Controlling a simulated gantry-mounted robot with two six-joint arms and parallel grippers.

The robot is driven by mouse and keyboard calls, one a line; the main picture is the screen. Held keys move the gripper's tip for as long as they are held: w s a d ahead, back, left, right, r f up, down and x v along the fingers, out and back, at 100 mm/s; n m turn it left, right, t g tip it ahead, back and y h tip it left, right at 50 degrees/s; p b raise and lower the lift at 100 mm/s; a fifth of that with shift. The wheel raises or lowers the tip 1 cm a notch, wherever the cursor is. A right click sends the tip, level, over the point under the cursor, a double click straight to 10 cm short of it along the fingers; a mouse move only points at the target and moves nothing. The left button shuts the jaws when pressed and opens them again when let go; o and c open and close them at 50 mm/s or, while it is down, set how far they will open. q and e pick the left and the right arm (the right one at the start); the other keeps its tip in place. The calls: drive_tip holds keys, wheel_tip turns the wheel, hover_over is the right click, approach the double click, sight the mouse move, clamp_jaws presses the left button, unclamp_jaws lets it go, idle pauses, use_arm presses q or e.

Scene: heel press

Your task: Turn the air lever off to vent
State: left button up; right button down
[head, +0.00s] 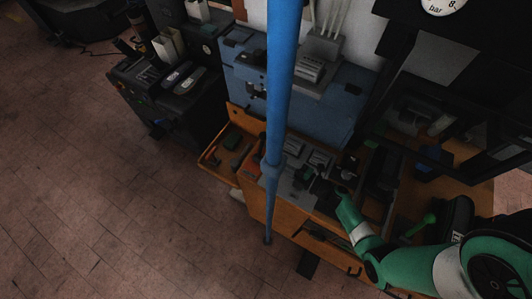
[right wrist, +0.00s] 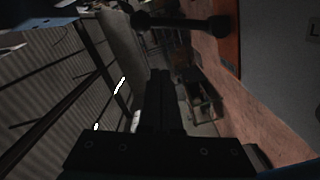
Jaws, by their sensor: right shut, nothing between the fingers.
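My right gripper (right wrist: 160,76) is shut and empty, its two dark fingers pressed together in the right wrist view. In the head view my green right arm comes in from the lower right, and its dark gripper end (head: 327,187) is over the cluttered bench, hard to make out. In the right wrist view a dark bar with rounded ends (right wrist: 180,22) lies beyond the fingertips, apart from them in the picture. I cannot tell whether this is the air lever. A small green handle (head: 416,227) shows beside my arm in the head view. My left gripper is not in view.
A blue vertical pole (head: 279,100) crosses the head view in front of the bench. A gauge marked bar (head: 440,4) is at top right. A blue machine (head: 330,105) stands behind the orange-brown bench (head: 258,205).

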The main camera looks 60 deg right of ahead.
drive_tip(key=s, duration=0.4)
drive_tip(key=shift+s, duration=0.25)
idle(0.3)
